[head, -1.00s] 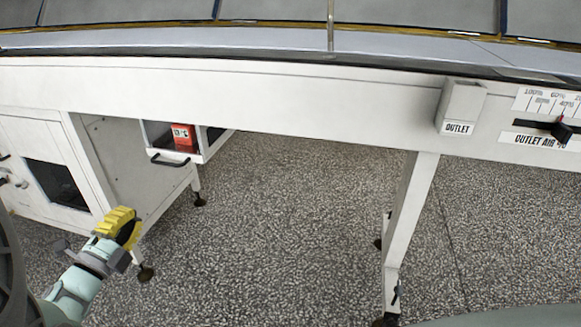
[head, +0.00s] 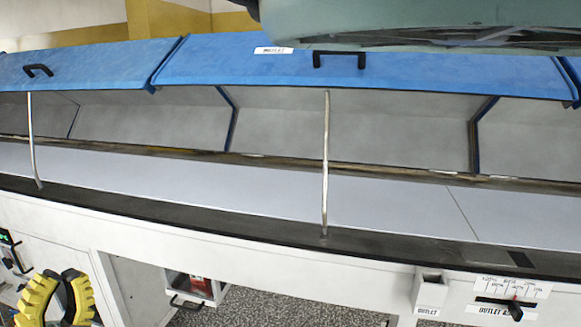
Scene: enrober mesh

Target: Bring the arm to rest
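My gripper (head: 62,299) is at the lower left of the head view, in front of the white machine's lower left part. Its two yellow ribbed fingers point up, with a dark gap between them. It looks open and I see nothing held in it. The rest of the arm below it is cut off by the frame edge.
A long white machine spans the view. Its blue lids (head: 215,62) with black handles stand raised over a pale belt (head: 240,190); thin metal rods (head: 325,165) prop them. An outlet slider (head: 505,303) is at lower right. A drawer holds a red box (head: 200,284).

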